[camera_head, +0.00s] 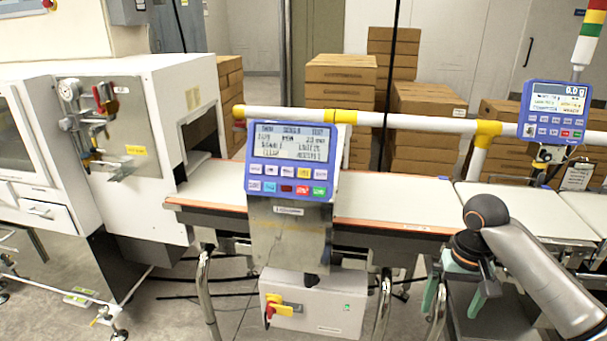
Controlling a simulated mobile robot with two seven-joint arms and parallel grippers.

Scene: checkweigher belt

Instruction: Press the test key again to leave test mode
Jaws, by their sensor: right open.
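A blue control panel (291,161) stands upright in the middle, in front of the belt. Its lit screen (290,142) shows several lines of small text that I cannot read surely. Below the screen are two rows of keys (287,180), the lower row with coloured ones. I cannot tell which is the test key. My right gripper (452,311) has green fingers, spread apart and pointing down. It is at the lower right, in front of the belt, well apart from the panel and empty. My left gripper is not in view.
A second blue panel (555,112), reading 0.0 g, stands at the right. A white and yellow rail (400,121) runs behind the central panel. The belt (390,208) is empty. A box with a red and yellow switch (317,301) hangs below. Cartons (341,80) stand behind.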

